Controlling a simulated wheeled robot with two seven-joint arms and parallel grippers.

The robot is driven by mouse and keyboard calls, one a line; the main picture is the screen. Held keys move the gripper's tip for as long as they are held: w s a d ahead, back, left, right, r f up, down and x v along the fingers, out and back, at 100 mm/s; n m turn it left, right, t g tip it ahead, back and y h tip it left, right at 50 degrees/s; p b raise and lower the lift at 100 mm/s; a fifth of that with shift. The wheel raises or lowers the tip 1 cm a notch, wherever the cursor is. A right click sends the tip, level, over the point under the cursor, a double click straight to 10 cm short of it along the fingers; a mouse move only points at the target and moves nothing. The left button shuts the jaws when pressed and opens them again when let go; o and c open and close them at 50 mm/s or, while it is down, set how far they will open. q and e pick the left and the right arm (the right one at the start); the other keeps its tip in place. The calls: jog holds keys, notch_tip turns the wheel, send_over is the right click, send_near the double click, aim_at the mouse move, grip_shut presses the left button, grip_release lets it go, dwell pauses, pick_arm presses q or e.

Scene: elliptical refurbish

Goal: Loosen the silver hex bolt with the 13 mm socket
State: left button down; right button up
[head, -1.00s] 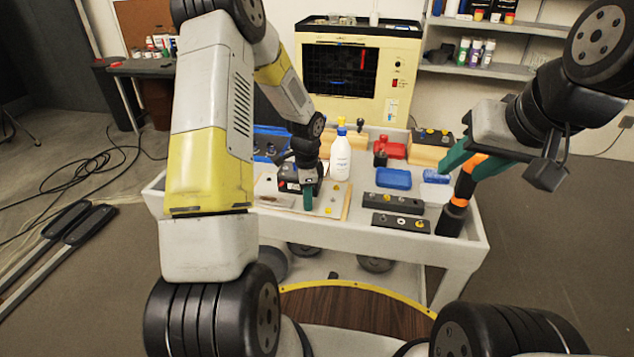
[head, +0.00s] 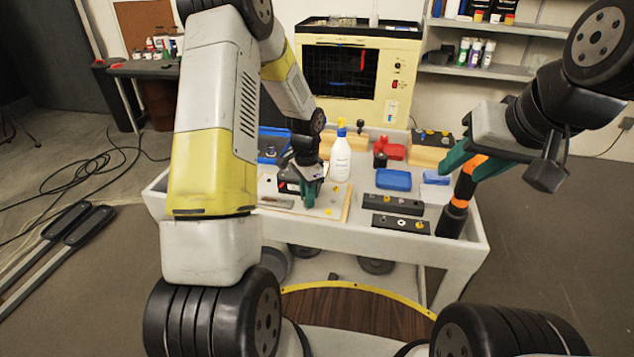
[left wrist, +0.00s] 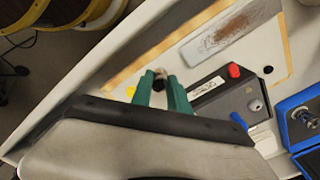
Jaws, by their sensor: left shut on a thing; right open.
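My left gripper (head: 312,194) is low over the white panel (head: 335,211) on the cart. In the left wrist view its green fingers (left wrist: 166,88) are shut on a small dark piece (left wrist: 159,83) with a pale end. I cannot tell if this is the 13 mm socket, nor whether it touches the panel. The silver hex bolt cannot be made out and may be hidden by the fingers. My right gripper (head: 466,165) is open at the cart's right side, by an upright black and orange tool (head: 457,203).
A black box (left wrist: 232,98) with red and blue terminals is beside the left fingers. A white spray bottle (head: 340,158), a blue case (head: 393,179) and dark blocks with fasteners (head: 401,222) stand to the right. A blue tray (head: 270,142) lies behind.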

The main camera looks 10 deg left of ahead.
pick_arm(q)
jog(key=shift+r, duration=0.65)
jog(key=shift+r, duration=0.3)
jog(key=shift+r, duration=2.95)
